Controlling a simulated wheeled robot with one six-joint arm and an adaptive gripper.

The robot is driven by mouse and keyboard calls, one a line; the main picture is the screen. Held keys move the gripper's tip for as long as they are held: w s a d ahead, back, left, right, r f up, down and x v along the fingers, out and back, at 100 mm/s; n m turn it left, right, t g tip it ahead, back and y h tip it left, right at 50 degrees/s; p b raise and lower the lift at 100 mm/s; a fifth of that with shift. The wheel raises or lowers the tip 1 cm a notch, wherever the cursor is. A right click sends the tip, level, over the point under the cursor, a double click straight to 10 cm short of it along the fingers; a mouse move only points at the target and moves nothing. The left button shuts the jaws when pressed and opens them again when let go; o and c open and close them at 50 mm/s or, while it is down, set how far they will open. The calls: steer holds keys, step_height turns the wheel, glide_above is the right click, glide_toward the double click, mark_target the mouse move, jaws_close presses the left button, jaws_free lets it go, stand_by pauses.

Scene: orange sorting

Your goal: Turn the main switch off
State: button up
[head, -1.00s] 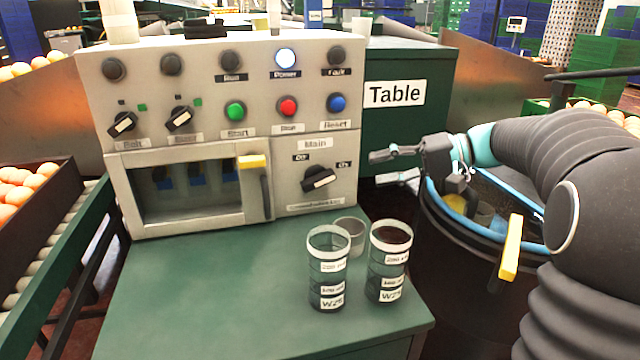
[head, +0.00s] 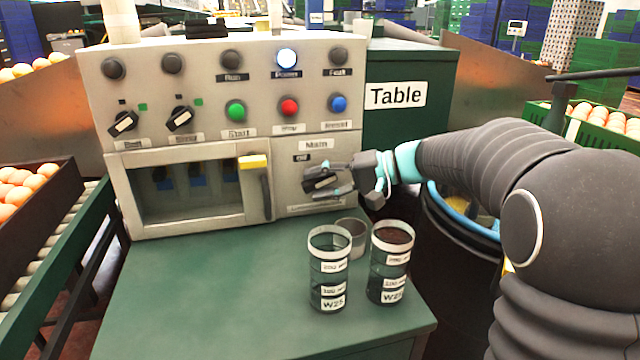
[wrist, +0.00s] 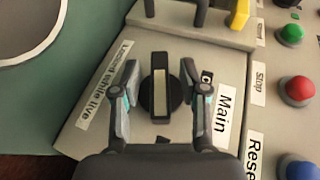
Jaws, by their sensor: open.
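The main switch (head: 319,180) is a black rotary knob with a pale bar, on the lower right of the grey control panel (head: 215,70), under the "Main" label. In the wrist view the knob (wrist: 160,88) sits between the fingers of my gripper (wrist: 159,85). One finger is on each side, with a visible gap to the knob on both sides. In the head view my gripper (head: 330,180) reaches in from the right, open, with its fingers partly covering the knob and the "On" label. The "Off" label shows at the knob's upper left.
The white power lamp (head: 287,58) is lit. Two labelled jars (head: 329,268) (head: 390,262) and a small cup (head: 351,236) stand on the green table (head: 200,300) below. A dark barrel (head: 450,245) is at the right.

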jaws_close()
steer(key=shift+h, duration=0.3)
steer(key=shift+a+r+n+h+p, duration=0.15)
steer(key=shift+n+h+p, duration=0.45)
steer(key=shift+h, duration=0.6)
steer(key=t+h+p, duration=0.1)
steer(key=h+p, duration=0.2)
steer(key=h, duration=0.1)
steer(key=shift+r+n, duration=0.15)
steer(key=shift+n, duration=0.25)
steer(key=h+p, duration=0.2)
steer(key=h, duration=0.2)
steer(key=shift+n+t+p, duration=0.35)
steer(key=shift+n+t, duration=0.05)
steer(key=shift+f+t+h+p, duration=0.3)
steer(key=shift+h+p, duration=0.2)
steer(key=shift+h, duration=0.4)
